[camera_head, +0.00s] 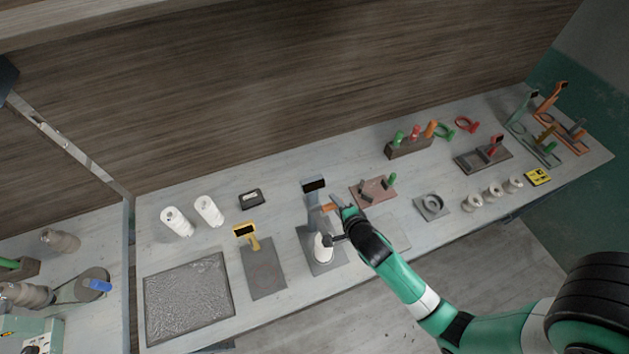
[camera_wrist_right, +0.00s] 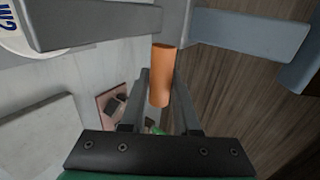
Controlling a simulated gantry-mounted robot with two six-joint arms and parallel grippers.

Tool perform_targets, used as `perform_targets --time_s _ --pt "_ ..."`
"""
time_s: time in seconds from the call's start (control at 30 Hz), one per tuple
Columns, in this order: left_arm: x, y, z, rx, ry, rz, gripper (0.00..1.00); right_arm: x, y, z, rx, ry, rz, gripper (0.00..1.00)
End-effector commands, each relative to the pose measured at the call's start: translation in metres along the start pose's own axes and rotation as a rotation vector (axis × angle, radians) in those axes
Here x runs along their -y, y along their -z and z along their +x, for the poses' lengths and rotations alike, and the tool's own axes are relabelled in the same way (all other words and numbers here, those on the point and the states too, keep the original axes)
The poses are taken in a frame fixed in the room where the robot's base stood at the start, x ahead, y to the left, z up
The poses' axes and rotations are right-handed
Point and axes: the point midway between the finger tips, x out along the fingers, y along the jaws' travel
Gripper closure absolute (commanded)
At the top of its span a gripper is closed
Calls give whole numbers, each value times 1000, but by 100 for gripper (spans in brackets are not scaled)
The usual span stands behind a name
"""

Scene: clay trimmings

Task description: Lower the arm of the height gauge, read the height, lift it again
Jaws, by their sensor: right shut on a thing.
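The height gauge is a grey-blue column (camera_head: 312,218) with a dark display (camera_head: 314,185) on top and a flat grey base (camera_head: 312,262). A white cylindrical piece (camera_head: 323,252) stands upright on the base. The orange handle (camera_head: 329,208) of the gauge's arm sticks out to the right of the column. My right gripper (camera_head: 339,212) is shut on this handle. In the right wrist view the orange handle (camera_wrist_right: 161,80) lies between the fingers, below the grey gauge arm (camera_wrist_right: 95,22). Part of a white round surface with blue marks (camera_wrist_right: 22,28) shows there. The display's reading is too small to tell. My left gripper is out of view.
Left of the gauge are a yellow-handled tool on a grey plate (camera_head: 262,280), white rolls (camera_head: 209,211) and a large textured tray (camera_head: 187,303). To the right are a reddish plate (camera_head: 362,187), a square grey block (camera_head: 432,205) and several small rolls (camera_head: 494,189). The wooden wall stands behind.

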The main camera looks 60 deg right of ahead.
Motion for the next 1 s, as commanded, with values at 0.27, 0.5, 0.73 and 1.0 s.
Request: perform_targets --time_s 0.27,0.5,0.73,1.0 --pt "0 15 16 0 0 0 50 24 0 -15 1 4 0 100" --pt "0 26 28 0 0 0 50 40 0 -25 1 3 -1 100" --pt "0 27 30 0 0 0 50 42 0 -27 1 3 0 100" --pt "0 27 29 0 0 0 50 42 0 -27 1 2 0 40"
